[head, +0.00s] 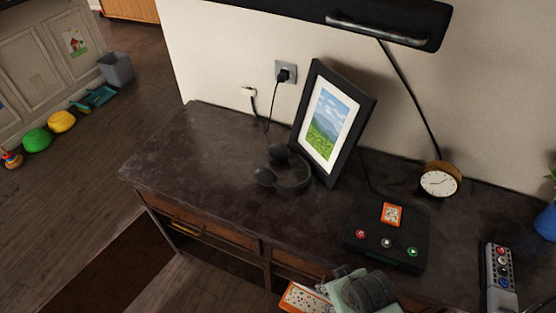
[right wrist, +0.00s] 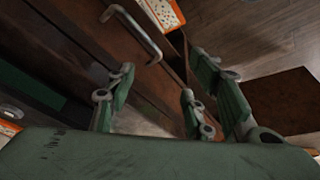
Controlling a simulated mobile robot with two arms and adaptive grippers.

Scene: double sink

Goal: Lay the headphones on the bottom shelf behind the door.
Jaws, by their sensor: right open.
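The black headphones (head: 290,178) lie on the dark desk top (head: 215,160), beside the foot of the picture frame. My right gripper (head: 362,290) is at the desk's front edge, low in the head view, well apart from the headphones. Its green fingers (right wrist: 160,88) are spread and hold nothing in the right wrist view. A brown wooden panel with a metal handle (right wrist: 138,34) shows beyond them; I cannot tell whether it is the door. The bottom shelf cannot be made out. My left gripper is not in view.
A picture frame (head: 331,125), clock (head: 440,181), black button box (head: 388,232) and remote (head: 501,277) stand on the desk. Orange card (head: 304,298) is beside my gripper. Wooden desk fronts (head: 205,226) lie below. The desk's left end is clear.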

